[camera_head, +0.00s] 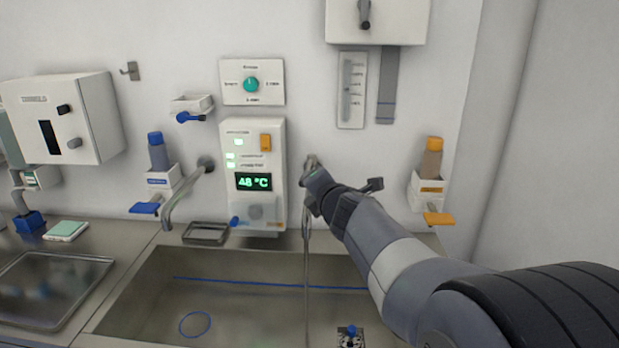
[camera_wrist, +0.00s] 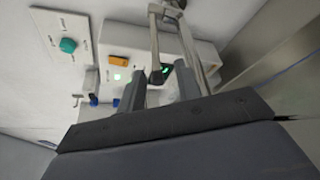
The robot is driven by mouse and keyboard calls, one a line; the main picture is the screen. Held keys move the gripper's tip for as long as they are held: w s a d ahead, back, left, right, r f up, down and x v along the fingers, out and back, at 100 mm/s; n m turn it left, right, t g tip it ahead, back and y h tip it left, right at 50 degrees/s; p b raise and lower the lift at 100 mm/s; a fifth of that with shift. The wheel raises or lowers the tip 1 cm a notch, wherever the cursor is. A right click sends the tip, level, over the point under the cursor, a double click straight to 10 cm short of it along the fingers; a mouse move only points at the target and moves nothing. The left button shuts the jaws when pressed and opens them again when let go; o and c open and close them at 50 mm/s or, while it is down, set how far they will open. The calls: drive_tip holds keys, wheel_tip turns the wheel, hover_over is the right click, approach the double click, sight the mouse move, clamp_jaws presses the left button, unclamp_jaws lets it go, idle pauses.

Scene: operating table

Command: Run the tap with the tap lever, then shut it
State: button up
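The tap (camera_head: 309,162) is on the wall right of the control box, mostly hidden behind my gripper (camera_head: 314,190). A thin vertical streak like running water (camera_head: 306,270) drops below it into the sink. In the wrist view my gripper's two grey fingers (camera_wrist: 160,82) stand apart. A slim metal bar (camera_wrist: 154,38) with a dark end, which looks like the tap lever, reaches down between them. I see gaps beside its dark end; whether a finger touches it is unclear. A second metal bar (camera_wrist: 196,45) passes behind the right finger.
The control box (camera_head: 238,205) shows 48 °C, with a teal dial (camera_head: 251,84) above. A grey spout (camera_head: 185,193) and blue-topped dispenser (camera_head: 158,155) are at left, an orange-topped dispenser (camera_head: 432,160) at right. The sink (camera_head: 250,290) lies below, with a blue-knobbed item (camera_head: 350,337) near its front.

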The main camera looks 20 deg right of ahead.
drive_tip(key=p+v, duration=0.1)
drive_tip(key=v, duration=0.3)
drive_tip(key=shift+s, duration=0.3)
drive_tip(key=shift+c, duration=0.5)
